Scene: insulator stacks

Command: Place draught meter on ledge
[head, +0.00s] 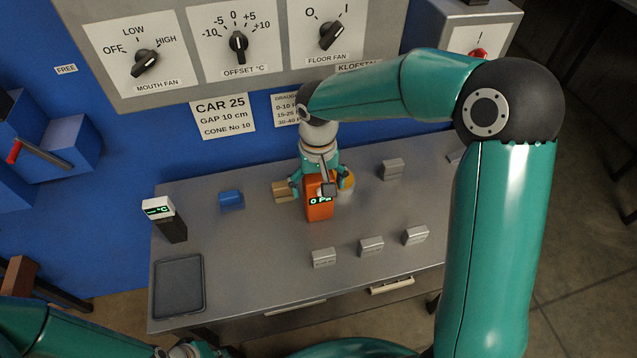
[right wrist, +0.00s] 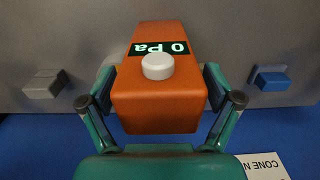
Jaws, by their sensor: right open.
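My right gripper (head: 319,181) reaches down over the meter from behind. In the right wrist view the fingers of the gripper (right wrist: 160,85) are open, one on each side of the meter. I cannot tell whether they touch it. I cannot make out a separate ledge.
A tan block (head: 283,191) and a yellow round item (head: 347,181) sit close to the meter. A blue block (head: 231,198), a °C display (head: 158,209), a dark tray (head: 179,286) and several grey blocks (head: 324,258) are on the bench. A control panel (head: 190,60) overhangs the back.

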